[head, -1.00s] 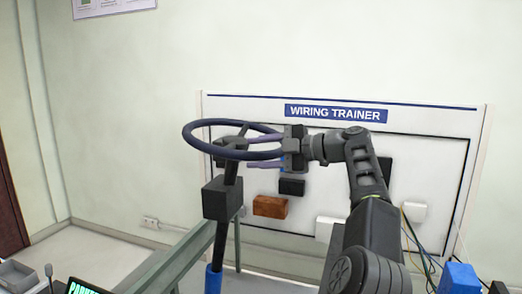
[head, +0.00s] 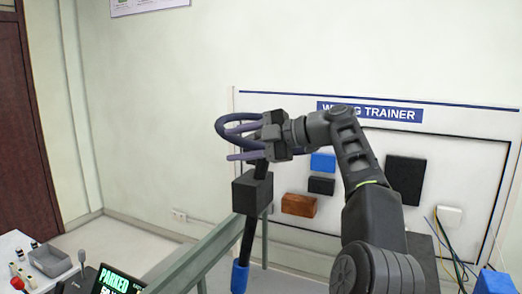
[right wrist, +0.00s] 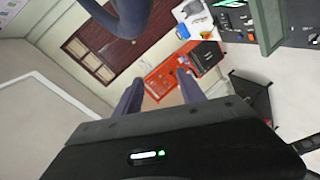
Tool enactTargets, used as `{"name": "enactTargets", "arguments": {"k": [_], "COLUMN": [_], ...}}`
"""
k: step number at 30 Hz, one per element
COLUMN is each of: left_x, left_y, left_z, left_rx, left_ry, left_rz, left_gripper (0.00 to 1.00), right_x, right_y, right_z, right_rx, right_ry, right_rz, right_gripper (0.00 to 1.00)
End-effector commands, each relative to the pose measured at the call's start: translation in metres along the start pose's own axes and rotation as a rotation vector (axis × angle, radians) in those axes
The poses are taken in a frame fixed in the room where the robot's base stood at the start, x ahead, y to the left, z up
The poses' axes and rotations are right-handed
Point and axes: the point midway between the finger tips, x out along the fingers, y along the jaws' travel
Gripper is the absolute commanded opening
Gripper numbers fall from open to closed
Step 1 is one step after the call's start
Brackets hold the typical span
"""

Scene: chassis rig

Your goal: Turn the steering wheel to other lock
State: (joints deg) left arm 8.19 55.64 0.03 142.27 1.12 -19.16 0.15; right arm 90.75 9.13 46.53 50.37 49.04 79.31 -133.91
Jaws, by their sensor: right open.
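The dark blue steering wheel (head: 222,120) stands on a black column (head: 252,193) left of centre in the head view. My right gripper (head: 229,143) reaches across it from the right, with its two fingers open and pointing left. The gripper hides the near and right parts of the rim. In the right wrist view, a stretch of the wheel rim (right wrist: 128,22) shows at the top, ahead of the open fingers (right wrist: 160,88). Nothing shows between the fingers there. I cannot tell whether the gripper touches the rim. My left gripper is out of view.
A wiring trainer board (head: 460,160) stands behind the wheel. A grey-green frame bar (head: 200,262) runs below. A screen reading "PARKED" (head: 112,284) and a grey tray (head: 52,262) are at lower left. Loose wires (head: 447,245) hang at right. Floor is free at left behind.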

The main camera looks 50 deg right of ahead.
Motion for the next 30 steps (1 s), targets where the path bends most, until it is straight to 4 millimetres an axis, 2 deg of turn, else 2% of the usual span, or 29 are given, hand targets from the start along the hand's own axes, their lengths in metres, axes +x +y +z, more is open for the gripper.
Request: {"name": "enactTargets", "arguments": {"k": [1,3,6,10,17,21,24,27,30], "left_x": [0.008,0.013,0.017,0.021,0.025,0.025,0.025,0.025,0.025], "left_y": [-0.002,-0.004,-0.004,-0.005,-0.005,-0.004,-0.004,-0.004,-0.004], "left_z": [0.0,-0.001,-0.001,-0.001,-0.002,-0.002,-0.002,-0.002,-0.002], "left_rx": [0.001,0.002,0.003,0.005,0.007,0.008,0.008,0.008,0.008], "left_ry": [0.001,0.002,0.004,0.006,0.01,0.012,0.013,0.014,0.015], "left_rz": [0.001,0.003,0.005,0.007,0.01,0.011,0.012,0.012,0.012], "left_gripper": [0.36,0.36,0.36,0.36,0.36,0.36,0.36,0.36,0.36], "right_x": [0.024,0.043,0.048,0.039,-0.001,-0.032,-0.048,-0.053,-0.058], "right_y": [-0.006,-0.007,-0.005,-0.001,-0.001,-0.009,-0.018,-0.02,-0.018], "right_z": [-0.021,-0.04,-0.049,-0.047,-0.015,0.021,0.047,0.06,0.065], "right_rx": [0.053,0.238,0.539,0.936,1.653,2.082,2.361,2.572,2.701], "right_ry": [0.003,-0.017,-0.046,-0.051,0.048,0.179,0.301,0.433,0.537], "right_rz": [-0.014,0.008,0.082,0.212,0.492,0.682,0.801,0.871,0.909], "right_gripper": [0.47,0.47,0.47,0.47,0.47,0.47,0.47,0.47,0.47]}}
